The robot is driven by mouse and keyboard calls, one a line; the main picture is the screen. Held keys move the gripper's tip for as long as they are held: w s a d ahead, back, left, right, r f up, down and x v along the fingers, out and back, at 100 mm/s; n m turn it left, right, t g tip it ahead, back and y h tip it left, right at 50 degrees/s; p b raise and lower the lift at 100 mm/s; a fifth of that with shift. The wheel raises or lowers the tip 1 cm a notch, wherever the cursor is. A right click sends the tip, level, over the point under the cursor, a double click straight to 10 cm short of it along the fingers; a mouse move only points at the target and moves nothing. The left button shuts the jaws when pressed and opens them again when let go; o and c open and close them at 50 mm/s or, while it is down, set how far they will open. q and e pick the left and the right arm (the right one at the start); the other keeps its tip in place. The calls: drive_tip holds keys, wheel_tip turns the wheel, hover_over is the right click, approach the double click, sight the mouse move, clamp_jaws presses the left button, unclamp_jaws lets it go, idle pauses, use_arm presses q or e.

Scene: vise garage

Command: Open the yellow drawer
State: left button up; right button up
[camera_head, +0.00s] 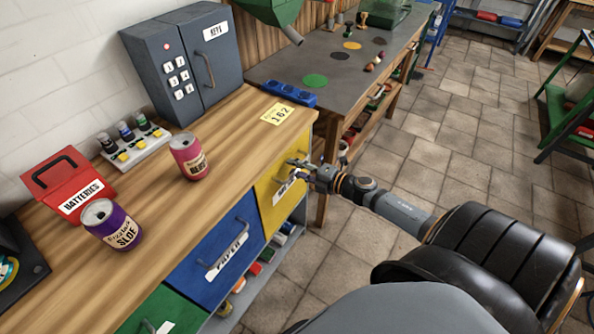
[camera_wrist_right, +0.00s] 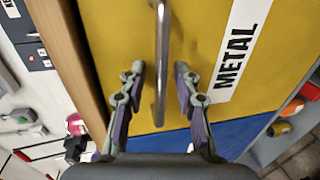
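The yellow drawer (camera_head: 270,207) is closed, at the right end of the wooden bench, beside a blue drawer. In the right wrist view its yellow front (camera_wrist_right: 115,30) fills most of the picture, with a "METAL" label (camera_wrist_right: 237,50). Its metal bar handle (camera_wrist_right: 161,60) runs up between my fingers. My right gripper (camera_head: 298,170) is at the drawer front; in the right wrist view the gripper (camera_wrist_right: 158,72) is open, one finger on each side of the handle, with visible gaps. In the head view the gripper partly hides the handle and label. My left gripper is not in view.
The blue "PAPER" drawer (camera_head: 212,262) and green drawer (camera_head: 160,312) are closed. Cans, a red batteries box (camera_head: 68,180) and a grey key cabinet (camera_head: 185,60) stand on the bench (camera_head: 150,215). An open shelf lies below the drawers. Tiled floor (camera_head: 440,125) is clear to the right.

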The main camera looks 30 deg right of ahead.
clamp_jaws()
idle(0.5)
drive_tip(key=shift+f, duration=0.1)
